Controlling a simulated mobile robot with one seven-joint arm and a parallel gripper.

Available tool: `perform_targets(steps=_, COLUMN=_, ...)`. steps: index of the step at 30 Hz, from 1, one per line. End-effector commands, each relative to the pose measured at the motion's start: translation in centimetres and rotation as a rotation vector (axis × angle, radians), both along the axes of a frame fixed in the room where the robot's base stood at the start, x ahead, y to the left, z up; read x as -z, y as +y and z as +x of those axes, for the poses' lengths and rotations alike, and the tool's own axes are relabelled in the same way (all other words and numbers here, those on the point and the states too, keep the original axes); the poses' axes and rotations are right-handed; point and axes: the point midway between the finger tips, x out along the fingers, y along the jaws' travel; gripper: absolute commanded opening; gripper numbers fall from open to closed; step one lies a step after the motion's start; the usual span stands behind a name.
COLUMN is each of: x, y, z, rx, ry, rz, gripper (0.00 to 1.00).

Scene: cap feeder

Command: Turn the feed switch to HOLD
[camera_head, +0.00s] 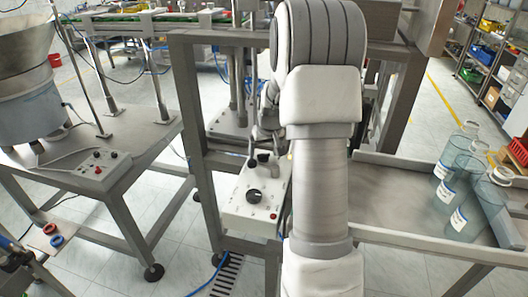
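A white control box (238,217) with a large round black knob (254,197) and a small red button sits in the middle, left of my arm. Position labels such as HOLD are too small to read, so I cannot tell which knob is the feed switch. My gripper (265,158) is above the far end of the middle box, beyond the large knob. My arm partly hides it, and its opening is unclear.
Grey frame posts (188,110) stand close left of my gripper. A grey tray table (395,205) with several clear bottles (453,180) is at right. A conveyor (150,20) runs along the back. Red and blue rings (52,235) lie at lower left.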

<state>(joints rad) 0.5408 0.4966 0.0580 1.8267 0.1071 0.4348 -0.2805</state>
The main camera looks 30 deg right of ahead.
Motion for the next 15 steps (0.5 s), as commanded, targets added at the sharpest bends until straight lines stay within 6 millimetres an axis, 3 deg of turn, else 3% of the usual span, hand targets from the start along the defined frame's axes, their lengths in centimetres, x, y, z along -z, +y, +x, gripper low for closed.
perform_targets(steps=8, x=-0.7, y=0.1, z=-0.2, rx=0.001, ry=-0.001, rz=0.0, gripper=0.82)
perform_targets(steps=15, x=-4.5, y=0.5, z=-1.6, rx=0.001, ry=-0.005, rz=-0.002, gripper=0.82)
